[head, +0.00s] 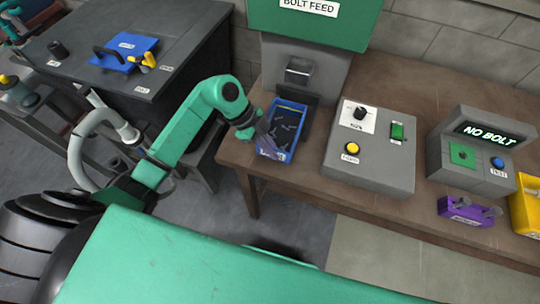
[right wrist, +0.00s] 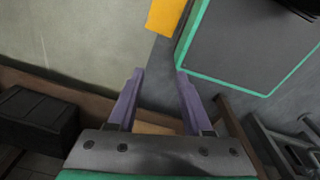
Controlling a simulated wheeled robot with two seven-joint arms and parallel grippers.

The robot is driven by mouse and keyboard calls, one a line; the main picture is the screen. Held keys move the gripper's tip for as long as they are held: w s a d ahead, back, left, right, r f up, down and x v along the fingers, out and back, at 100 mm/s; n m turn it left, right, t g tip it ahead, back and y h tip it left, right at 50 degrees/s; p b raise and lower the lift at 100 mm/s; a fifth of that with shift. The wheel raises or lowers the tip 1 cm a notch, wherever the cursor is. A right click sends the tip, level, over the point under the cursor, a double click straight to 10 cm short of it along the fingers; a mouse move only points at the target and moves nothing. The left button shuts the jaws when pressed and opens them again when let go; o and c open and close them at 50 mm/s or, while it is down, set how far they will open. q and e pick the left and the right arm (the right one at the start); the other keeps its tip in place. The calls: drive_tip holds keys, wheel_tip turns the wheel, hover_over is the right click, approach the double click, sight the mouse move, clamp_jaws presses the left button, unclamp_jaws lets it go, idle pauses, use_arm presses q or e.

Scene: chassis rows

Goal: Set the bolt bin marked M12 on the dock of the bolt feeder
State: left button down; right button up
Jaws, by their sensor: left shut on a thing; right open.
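A blue bolt bin (head: 289,104) with dark bolts in it is at the foot of the bolt feeder (head: 305,50), below its spout, at the table's left front edge. Its front label is too small to read. My left gripper (head: 268,147) is shut on the bin's near left side. The dock under the bin is mostly hidden; I cannot tell whether the bin rests fully on it. My right gripper (right wrist: 160,76) is open and empty in the right wrist view; it is not seen in the head view.
A grey control box (head: 370,170) with a knob and buttons stands right of the bin. Further right are a display unit (head: 475,155) reading "NO BOLT", a purple holder (head: 458,214) and a yellow bin (head: 526,212).

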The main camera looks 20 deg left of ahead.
use_arm(q)
drive_tip(key=w, duration=0.2)
drive_tip(key=w+b, duration=0.1)
drive_tip(key=w, duration=0.1)
drive_tip(key=w+b, duration=0.1)
drive_tip(key=w, duration=0.2)
drive_tip(key=shift+d+f, duration=0.15)
drive_tip(key=shift+d, duration=0.15)
drive_tip(key=shift+w, duration=0.35)
use_arm(e)
drive_tip(key=f, duration=0.1)
drive_tip(key=a+f, duration=0.1)
drive_tip(key=shift+a+f, duration=0.1)
drive_tip(key=shift+f, duration=0.2)
drive_tip(key=shift+d, duration=0.2)
drive_tip(key=shift+r, duration=0.1)
drive_tip(key=shift+r, duration=0.25)
use_arm(q)
drive_tip(key=shift+p, duration=0.3)
use_arm(e)
drive_tip(key=shift+r, duration=0.15)
use_arm(q)
drive_tip(key=shift+r, duration=0.2)
use_arm(e)
drive_tip(key=shift+r, duration=0.2)
